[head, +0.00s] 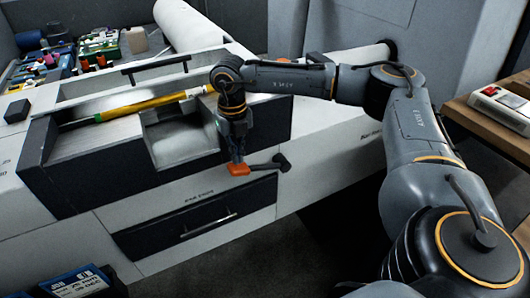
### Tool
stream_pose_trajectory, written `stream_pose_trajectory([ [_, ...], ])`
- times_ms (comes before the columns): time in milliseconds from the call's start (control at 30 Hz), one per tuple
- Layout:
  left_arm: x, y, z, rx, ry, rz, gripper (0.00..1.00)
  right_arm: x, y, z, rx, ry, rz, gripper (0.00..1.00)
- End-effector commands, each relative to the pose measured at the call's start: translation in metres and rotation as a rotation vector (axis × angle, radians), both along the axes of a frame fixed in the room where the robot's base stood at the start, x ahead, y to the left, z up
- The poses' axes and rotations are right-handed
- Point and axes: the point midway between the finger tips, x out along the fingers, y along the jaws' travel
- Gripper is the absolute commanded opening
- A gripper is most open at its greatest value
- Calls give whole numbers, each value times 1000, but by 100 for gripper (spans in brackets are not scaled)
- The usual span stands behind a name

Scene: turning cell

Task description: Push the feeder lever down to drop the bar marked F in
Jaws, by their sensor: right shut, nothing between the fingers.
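The feeder lever (264,168) is on the front of the white and dark feeder (110,172). Its dark arm runs left from a black pivot (282,161) to an orange knob (238,169), lying near level with the knob slightly lower. My right gripper (237,158) points down, shut and empty, with its tips at the knob; they look to be touching it, but I cannot be sure. A yellow bar (150,104) lies in the sloping trough on top of the feeder. No letter F is readable on it. My left gripper is out of view.
A drawer (200,222) with a bar handle is below the lever. Trays of coloured small parts (100,48) stand at the back left. A wooden table (490,125) with a red-switched box (500,100) is at the right. Blue boxes (75,282) sit at the lower left.

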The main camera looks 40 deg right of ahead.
Motion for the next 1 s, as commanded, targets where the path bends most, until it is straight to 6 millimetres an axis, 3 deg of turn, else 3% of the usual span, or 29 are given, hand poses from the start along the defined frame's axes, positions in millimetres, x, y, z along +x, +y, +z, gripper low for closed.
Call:
stream_pose_trajectory([
  [333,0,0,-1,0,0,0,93,0,0,-1,0,0,0,0],
  [1000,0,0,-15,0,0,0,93,-1,0,-22,-1,4,0,0],
])
